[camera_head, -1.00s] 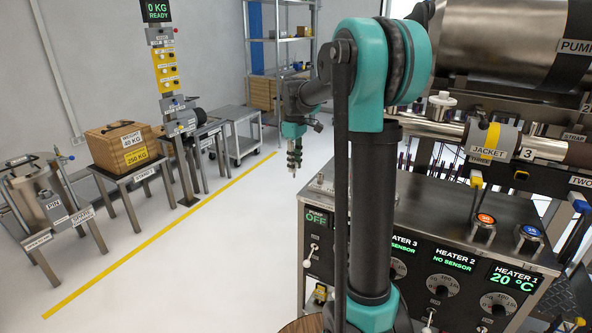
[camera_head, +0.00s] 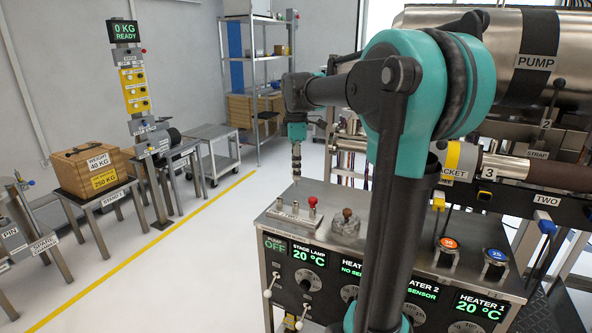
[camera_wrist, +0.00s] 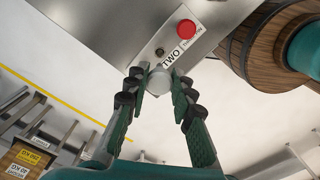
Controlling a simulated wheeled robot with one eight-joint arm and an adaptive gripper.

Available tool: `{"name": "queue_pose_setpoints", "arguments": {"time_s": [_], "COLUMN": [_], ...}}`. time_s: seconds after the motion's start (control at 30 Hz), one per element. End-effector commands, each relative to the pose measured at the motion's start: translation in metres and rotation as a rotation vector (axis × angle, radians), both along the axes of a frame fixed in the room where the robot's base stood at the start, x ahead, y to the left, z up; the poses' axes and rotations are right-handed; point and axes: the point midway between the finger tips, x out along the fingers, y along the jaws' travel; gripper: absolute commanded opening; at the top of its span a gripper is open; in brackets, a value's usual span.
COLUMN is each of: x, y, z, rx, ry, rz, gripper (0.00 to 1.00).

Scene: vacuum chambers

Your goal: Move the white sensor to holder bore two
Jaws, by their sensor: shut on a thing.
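My gripper (camera_head: 296,178) hangs pointing down near the sensor holder (camera_head: 290,217) on the console top. In the wrist view my gripper (camera_wrist: 157,92) is shut on the white sensor (camera_wrist: 158,82), whose pale round head shows between the fingers. Its lower part is hidden. The holder plate in the wrist view (camera_wrist: 205,15) has a TWO label (camera_wrist: 172,60) just beyond the held sensor. A dark round hole or fitting (camera_wrist: 159,51) lies near it. A red-topped sensor (camera_wrist: 187,28) stands in the holder, also seen in the head view (camera_head: 312,201).
A pipe with a jacket (camera_head: 455,160) runs behind. Stands with a wooden weight box (camera_head: 90,170) line the left; the floor between is clear.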

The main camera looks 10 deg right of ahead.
Motion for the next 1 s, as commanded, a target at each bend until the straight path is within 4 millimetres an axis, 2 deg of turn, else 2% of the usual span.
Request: {"name": "queue_pose_setpoints", "arguments": {"time_s": [0.6,1.0], "x": [0.0,0.0], "y": [-0.002,-0.002], "z": [-0.042,-0.048], "rx": [0.0,0.0], "ry": [0.0,0.0], "rz": [-0.001,-0.002], "gripper": [0.0,0.0]}}
